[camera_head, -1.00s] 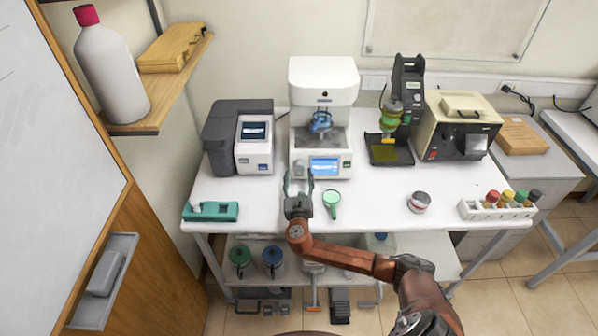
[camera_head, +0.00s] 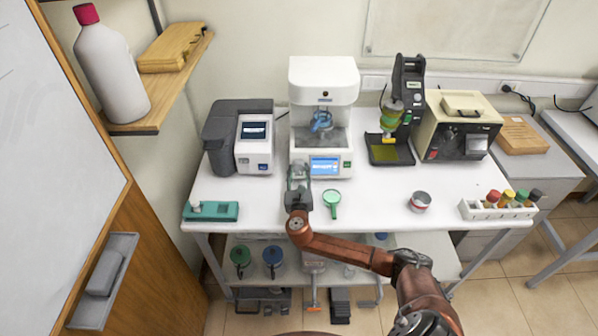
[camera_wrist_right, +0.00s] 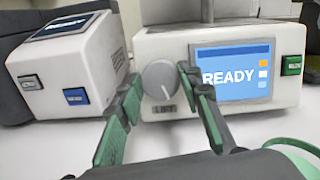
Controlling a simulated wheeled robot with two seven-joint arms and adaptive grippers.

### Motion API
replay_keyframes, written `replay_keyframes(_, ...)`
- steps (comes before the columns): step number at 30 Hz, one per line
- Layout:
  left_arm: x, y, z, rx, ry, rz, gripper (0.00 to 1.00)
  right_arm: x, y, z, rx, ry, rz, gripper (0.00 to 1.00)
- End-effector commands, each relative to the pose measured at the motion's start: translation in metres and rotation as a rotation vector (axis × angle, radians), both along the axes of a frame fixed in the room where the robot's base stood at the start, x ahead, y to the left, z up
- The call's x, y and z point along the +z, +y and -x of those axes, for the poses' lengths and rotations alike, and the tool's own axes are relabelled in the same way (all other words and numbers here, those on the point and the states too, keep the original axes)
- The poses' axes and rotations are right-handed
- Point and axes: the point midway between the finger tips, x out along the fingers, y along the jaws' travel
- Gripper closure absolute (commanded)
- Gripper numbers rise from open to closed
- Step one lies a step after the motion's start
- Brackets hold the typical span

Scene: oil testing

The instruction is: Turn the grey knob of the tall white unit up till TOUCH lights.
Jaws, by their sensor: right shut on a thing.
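The tall white unit (camera_head: 323,80) stands at the back middle of the table, with a lit screen (camera_head: 324,166) low on its front. In the right wrist view its screen (camera_wrist_right: 232,75) reads READY. The grey knob (camera_wrist_right: 160,80) sits left of that screen, its face toward the camera. My right gripper (camera_wrist_right: 159,72) has one green-padded finger on each side of the knob and is shut on it. In the head view my right gripper (camera_head: 299,171) is at the unit's lower front left and covers the knob. My left gripper is not in view.
A grey-and-white device (camera_head: 255,145) stands close on the left. A green magnifier (camera_head: 332,198) lies just right of my gripper. A small jar (camera_head: 420,202) and a white rack (camera_head: 494,209) of bottles are farther right. A teal block (camera_head: 211,211) lies front left.

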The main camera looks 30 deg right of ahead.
Motion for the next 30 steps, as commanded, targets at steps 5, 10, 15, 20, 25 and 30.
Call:
replay_keyframes(5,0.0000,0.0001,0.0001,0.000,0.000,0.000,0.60,-0.0002,-0.0001,0.0002,0.000,0.000,0.000,0.91)
replay_keyframes(10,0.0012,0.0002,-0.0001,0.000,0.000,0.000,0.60,-0.0007,0.0015,0.0000,-0.022,-0.042,-0.074,0.91)
replay_keyframes(15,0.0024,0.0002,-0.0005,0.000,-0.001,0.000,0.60,-0.0002,0.0014,-0.0002,-0.061,-0.121,-0.202,0.91)
replay_keyframes(20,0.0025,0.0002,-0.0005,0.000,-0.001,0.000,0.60,0.0000,0.0011,-0.0003,-0.071,-0.142,-0.234,0.91)
replay_keyframes(25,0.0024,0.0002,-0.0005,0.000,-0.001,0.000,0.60,0.0000,0.0013,-0.0004,-0.070,-0.142,-0.232,0.91)
replay_keyframes(30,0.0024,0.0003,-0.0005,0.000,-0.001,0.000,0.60,0.0001,0.0011,-0.0004,-0.070,-0.141,-0.231,0.57)
